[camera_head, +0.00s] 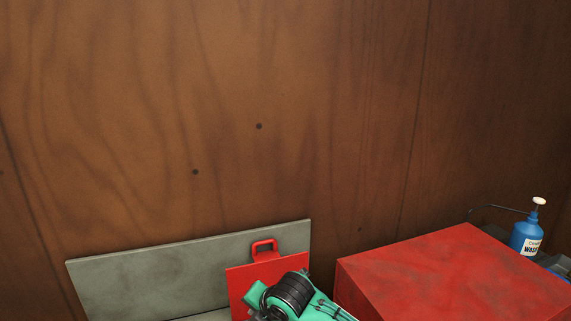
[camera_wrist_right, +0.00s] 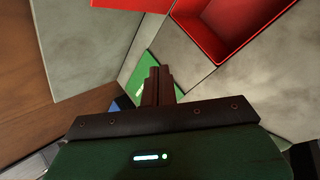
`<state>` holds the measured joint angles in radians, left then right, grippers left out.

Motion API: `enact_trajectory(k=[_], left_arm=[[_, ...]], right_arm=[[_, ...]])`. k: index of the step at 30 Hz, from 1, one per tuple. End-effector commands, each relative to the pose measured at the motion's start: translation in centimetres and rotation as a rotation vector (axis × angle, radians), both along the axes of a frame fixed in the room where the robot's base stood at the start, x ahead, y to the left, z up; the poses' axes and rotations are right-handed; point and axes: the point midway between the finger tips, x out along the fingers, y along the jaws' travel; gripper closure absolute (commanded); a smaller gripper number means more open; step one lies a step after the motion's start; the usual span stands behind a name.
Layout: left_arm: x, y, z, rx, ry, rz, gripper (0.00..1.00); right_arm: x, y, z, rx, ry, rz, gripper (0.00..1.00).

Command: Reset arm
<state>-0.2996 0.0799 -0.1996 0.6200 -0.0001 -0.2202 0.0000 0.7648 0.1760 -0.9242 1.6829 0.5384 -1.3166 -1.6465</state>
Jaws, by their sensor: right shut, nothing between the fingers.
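My right gripper (camera_wrist_right: 157,82) shows in the right wrist view. Its dark fingers are together in the middle, shut and empty, beyond a dark crossbar and my green gripper body. In the head view, a green and black part of my right arm shows at the bottom edge, in front of a red panel (camera_head: 240,286); the fingertips cannot be made out there. My left gripper is in neither view.
A grey board (camera_head: 170,271) stands against the brown wooden wall (camera_head: 300,120). A large red box (camera_head: 455,270) stands at the lower right, with a blue wash bottle (camera_head: 525,237) behind it. The wrist view shows a red open container (camera_wrist_right: 245,25) near grey surfaces.

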Motion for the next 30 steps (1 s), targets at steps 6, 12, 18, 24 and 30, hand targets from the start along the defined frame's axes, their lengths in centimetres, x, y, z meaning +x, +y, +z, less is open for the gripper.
enact_trajectory(k=[6,12,18,24,30], left_arm=[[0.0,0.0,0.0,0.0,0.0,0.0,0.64],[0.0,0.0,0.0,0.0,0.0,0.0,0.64],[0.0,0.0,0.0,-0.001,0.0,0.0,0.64],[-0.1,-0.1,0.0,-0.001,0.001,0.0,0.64],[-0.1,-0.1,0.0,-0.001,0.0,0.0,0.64]], right_arm=[[-5.3,-2.1,-3.7,0.214,0.205,-0.29,1.0],[-9.6,-5.6,-6.4,0.382,0.38,-0.598,1.0],[-14.2,-10.3,-9.1,0.523,0.536,-0.942,1.0],[-19.6,-15.8,-11.5,0.636,0.654,-1.316,1.0],[-25.4,-21.7,-13.2,0.721,0.712,-1.694,1.0]])
